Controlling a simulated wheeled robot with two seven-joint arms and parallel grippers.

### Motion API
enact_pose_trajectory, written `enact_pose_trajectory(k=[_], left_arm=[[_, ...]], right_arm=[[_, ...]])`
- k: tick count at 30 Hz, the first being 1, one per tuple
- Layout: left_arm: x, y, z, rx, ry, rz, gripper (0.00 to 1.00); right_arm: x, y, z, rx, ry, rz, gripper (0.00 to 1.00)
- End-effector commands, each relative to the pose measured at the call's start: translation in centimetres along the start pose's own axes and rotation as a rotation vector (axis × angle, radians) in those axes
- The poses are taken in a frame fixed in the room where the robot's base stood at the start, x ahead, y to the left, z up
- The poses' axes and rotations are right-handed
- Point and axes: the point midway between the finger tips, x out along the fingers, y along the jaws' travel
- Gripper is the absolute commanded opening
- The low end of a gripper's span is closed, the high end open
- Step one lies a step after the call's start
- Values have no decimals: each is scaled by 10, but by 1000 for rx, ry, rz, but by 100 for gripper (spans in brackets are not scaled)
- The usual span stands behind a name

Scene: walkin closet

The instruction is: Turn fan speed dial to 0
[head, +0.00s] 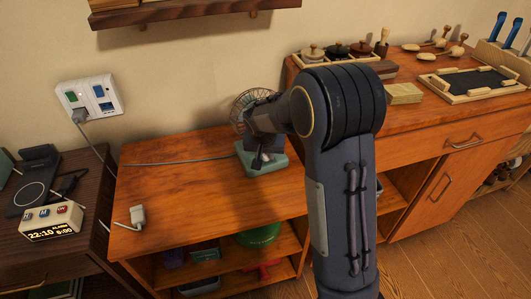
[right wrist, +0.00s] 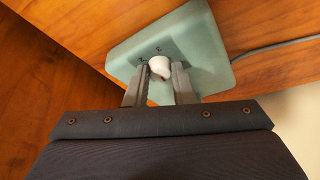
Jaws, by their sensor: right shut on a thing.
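The small fan has a teal base (head: 274,163) standing on the wooden desk and a round wire cage (head: 243,100) above it. In the right wrist view its base (right wrist: 205,50) fills the upper middle. The white speed dial (right wrist: 159,67) sits on the base between my fingertips. My right gripper (right wrist: 159,80) is shut on the dial, one finger on each side. In the head view my right arm hides part of the fan, and the gripper (head: 262,155) covers the dial. My left gripper is not in view.
The fan's cord runs left over the desk (head: 180,190) towards a wall socket (head: 90,98). A clock (head: 50,221) stands on the dark side table. A taller cabinet with trays (head: 474,83) is at right.

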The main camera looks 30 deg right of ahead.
Motion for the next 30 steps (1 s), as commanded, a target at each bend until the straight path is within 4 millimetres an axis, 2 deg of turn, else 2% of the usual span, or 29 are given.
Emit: enact_pose_trajectory(k=[6, 14, 15, 19, 27, 30], left_arm=[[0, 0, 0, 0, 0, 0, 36], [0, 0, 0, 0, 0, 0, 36], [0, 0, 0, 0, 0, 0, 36], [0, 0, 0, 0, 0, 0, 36], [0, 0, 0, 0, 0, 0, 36], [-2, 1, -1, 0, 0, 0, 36]], right_arm=[[0, 2, 0, -104, -1, -45, 0], [0, 1, 0, -113, 0, -46, 0], [0, 1, 0, -113, 0, -46, 26], [0, 1, 0, -113, 0, -46, 43], [-1, 1, 0, -112, 0, -46, 44], [-8, 1, -1, -112, 1, -47, 44]])
